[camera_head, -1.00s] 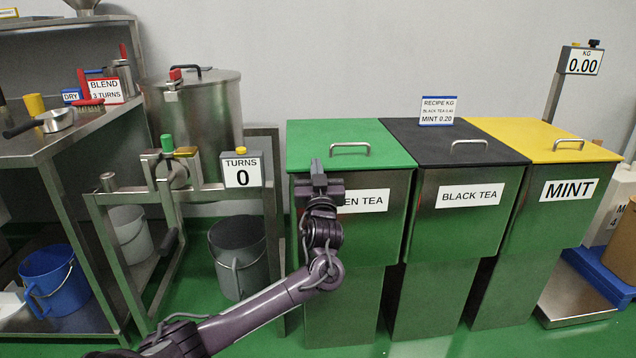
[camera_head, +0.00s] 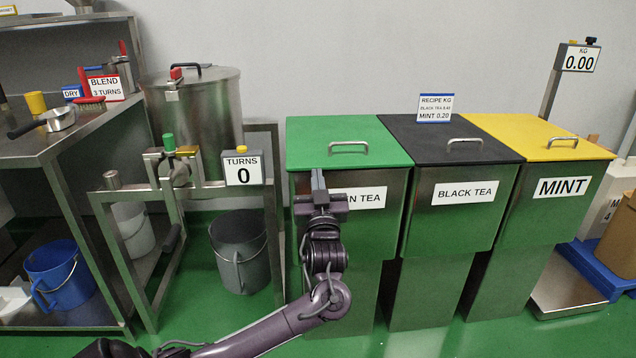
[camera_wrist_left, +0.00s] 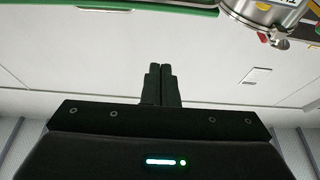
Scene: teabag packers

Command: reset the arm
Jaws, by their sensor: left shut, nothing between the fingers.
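My left gripper (camera_head: 318,182) stands in front of the green-lidded bin (camera_head: 362,150) in the head view, its fingers pointing up and covering the left part of the bin's label. It is shut and empty; the left wrist view shows its two dark fingers (camera_wrist_left: 158,84) pressed together. My left arm (camera_head: 270,325) comes in from the lower left. My right gripper is not in view.
The black tea bin (camera_head: 445,185) and mint bin (camera_head: 560,185) stand to the right. A scale platform (camera_head: 570,290) is at far right. A blender drum (camera_head: 200,110), its metal frame (camera_head: 150,215) and a grey bucket (camera_head: 238,255) are on the left, beside a steel bench (camera_head: 40,140).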

